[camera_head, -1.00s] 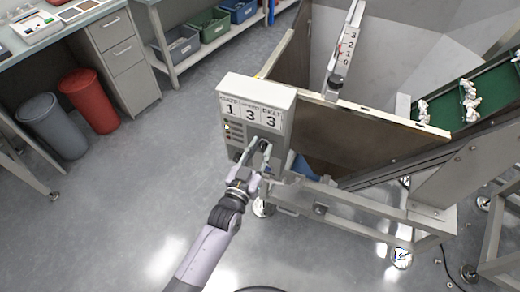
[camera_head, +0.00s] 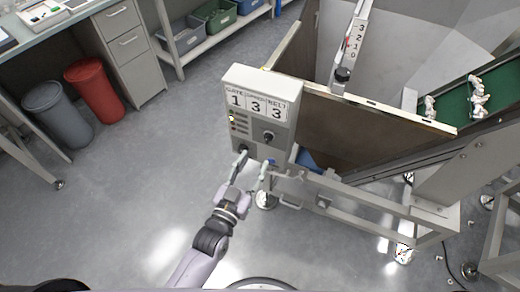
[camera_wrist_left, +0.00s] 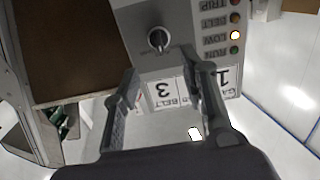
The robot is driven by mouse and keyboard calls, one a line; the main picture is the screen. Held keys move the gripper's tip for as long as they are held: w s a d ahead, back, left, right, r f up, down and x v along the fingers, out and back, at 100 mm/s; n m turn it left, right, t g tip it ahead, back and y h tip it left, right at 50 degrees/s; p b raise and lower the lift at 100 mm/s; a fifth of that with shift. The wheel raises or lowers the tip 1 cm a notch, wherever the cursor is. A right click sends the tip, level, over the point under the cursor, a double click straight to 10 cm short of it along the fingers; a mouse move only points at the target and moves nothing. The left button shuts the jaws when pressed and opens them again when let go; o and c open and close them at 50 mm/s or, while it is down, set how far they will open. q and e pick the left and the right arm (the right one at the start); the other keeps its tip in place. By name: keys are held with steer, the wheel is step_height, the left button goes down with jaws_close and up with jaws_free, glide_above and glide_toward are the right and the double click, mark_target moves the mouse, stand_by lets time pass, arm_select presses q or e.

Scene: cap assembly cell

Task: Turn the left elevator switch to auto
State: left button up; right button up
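A grey control box (camera_head: 263,93) shows "GATE 1", a second label with 3 and "BELT 3". A dark knob (camera_head: 268,137) is on its front, right of the indicator lights; it also shows in the left wrist view (camera_wrist_left: 158,40). A dark round part (camera_head: 242,149) lies lower left, close to a fingertip; I cannot tell whether it is a second switch. No "auto" marking is readable. My left gripper (camera_head: 254,165) is open and empty in front of the box's lower part, apart from the knob. My right gripper is not in view.
Indicator lights (camera_wrist_left: 235,35) include TRIP, LOW and RUN; one glows bright yellow-white. A hopper wall (camera_head: 380,130) and metal frame (camera_head: 350,210) stand right of the box. A green conveyor (camera_head: 455,103) carries white parts. Open floor (camera_head: 130,200) lies left.

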arm_select(q)
steer(key=shift+v, duration=1.8)
steer(key=s+a+f+g+y, duration=0.1)
steer(key=s+a+f+g, duration=0.15)
steer(key=f, duration=0.65)
steer(key=s+a+f+g+y, duration=0.1)
steer(key=s+a+f+g, duration=0.15)
steer(key=f, duration=0.75)
steer(key=s+a+f+g+y, duration=0.2)
steer(key=s+f, duration=0.2)
steer(key=f, duration=0.5)
steer(key=s+a+f+n+g+y, duration=0.1)
steer(key=s+a+f+g, duration=0.3)
steer(key=s, duration=0.8)
steer(key=s+a+f+n+g+y, duration=0.1)
steer(key=s+a+f+g, duration=0.3)
steer(key=s+f, duration=0.9)
steer(key=a, duration=0.3)
steer(key=shift+a+g+y, duration=0.3)
steer(key=shift+a+y, duration=0.05)
steer(key=shift+y, duration=0.05)
steer(key=shift+f, duration=0.1)
